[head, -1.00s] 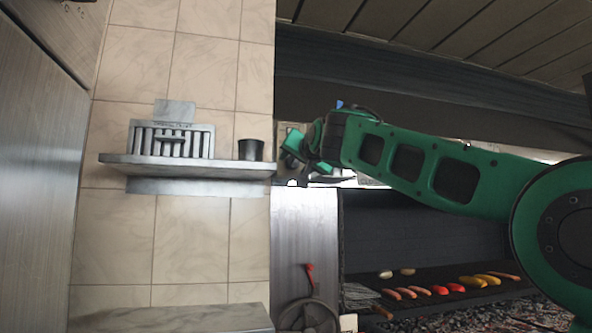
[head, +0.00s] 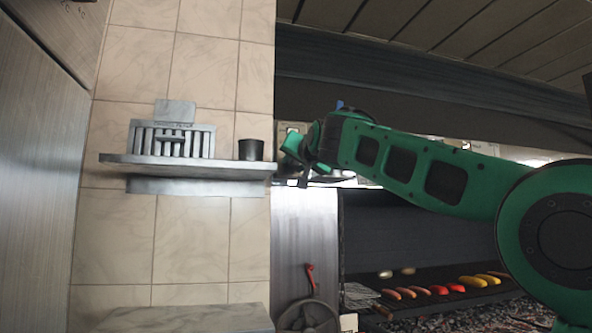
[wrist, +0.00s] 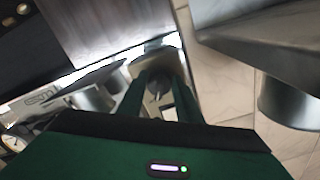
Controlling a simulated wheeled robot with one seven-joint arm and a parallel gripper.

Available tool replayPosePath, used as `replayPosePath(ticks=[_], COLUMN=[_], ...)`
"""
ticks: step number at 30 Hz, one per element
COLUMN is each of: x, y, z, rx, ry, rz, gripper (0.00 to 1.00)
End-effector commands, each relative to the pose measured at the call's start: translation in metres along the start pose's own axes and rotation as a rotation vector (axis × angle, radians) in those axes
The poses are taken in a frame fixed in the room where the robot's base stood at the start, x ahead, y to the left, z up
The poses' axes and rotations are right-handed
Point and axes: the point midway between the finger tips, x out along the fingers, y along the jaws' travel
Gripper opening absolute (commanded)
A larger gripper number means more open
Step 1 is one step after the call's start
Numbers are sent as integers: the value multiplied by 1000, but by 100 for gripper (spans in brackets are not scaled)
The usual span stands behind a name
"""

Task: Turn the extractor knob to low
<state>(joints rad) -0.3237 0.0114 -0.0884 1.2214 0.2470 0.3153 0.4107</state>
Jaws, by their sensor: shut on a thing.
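In the wrist view the dark extractor knob (wrist: 157,84) sits on a pale plate between the green fingers of my gripper (wrist: 158,88). The fingers are shut on it, one on each side. The exact setting of the knob and any marks around it are too small to read. In the head view my gripper (head: 292,158) is at the panel just right of the tiled wall's edge. There the knob is hidden by my gripper and wrist.
A metal shelf (head: 190,165) with a slotted rack (head: 172,140) and a dark cup (head: 251,150) stands close left of my gripper. Below right, the grill (head: 450,300) holds several sausages and peppers. A pan with a red handle (head: 310,277) hangs below.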

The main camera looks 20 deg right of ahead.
Motion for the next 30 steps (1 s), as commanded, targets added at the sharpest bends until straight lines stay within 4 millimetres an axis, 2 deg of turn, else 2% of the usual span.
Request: replayPosePath(ticks=[8,30], x=[1,1], y=[5,9], z=[0,-2], rx=[-158,-855], ry=[1,-3], rz=[8,7], gripper=[9,9])
